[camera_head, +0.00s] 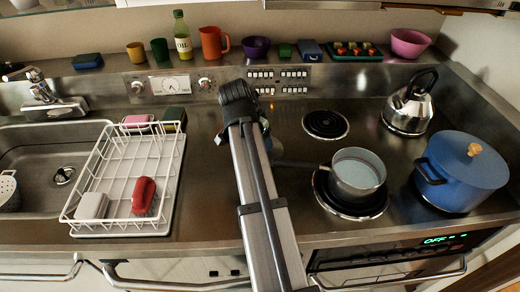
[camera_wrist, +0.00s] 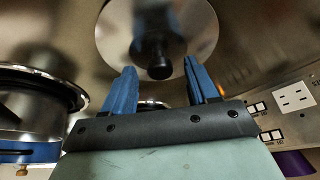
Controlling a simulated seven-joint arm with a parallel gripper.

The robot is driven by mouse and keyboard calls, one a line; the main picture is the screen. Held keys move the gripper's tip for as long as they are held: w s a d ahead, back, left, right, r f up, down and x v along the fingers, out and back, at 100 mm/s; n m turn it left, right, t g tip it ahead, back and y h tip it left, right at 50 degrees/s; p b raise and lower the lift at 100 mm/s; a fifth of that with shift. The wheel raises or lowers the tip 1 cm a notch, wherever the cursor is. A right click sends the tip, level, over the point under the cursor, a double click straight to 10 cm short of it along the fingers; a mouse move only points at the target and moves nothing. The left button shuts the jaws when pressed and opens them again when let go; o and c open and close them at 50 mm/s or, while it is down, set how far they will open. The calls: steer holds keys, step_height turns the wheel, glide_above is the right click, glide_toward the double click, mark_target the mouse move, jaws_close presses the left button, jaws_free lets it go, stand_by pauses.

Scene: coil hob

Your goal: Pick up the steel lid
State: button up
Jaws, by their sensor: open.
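The steel lid (camera_wrist: 192,30) is a shiny round disc with a black knob (camera_wrist: 158,66), at the top middle of the wrist view. My gripper (camera_wrist: 160,62) has two blue fingers, spread apart and empty. The knob appears in the gap between the fingertips; how far beyond them it lies I cannot tell. No contact with the lid is visible. In the head view, my arm reaches over the counter left of the hob and hides the lid and my fingertips.
A saucepan (camera_head: 358,172) stands on the front coil, with a blue pot (camera_head: 462,172) and kettle (camera_head: 408,108) to its right. The rear coil (camera_head: 325,124) is bare. A white dish rack (camera_head: 130,165) stands left of my arm. Bowls and cups line the back ledge.

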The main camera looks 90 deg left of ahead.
steer(key=shift+f, duration=0.1)
steer(key=shift+c, duration=0.2)
jaws_close()
stand_by(0.4)
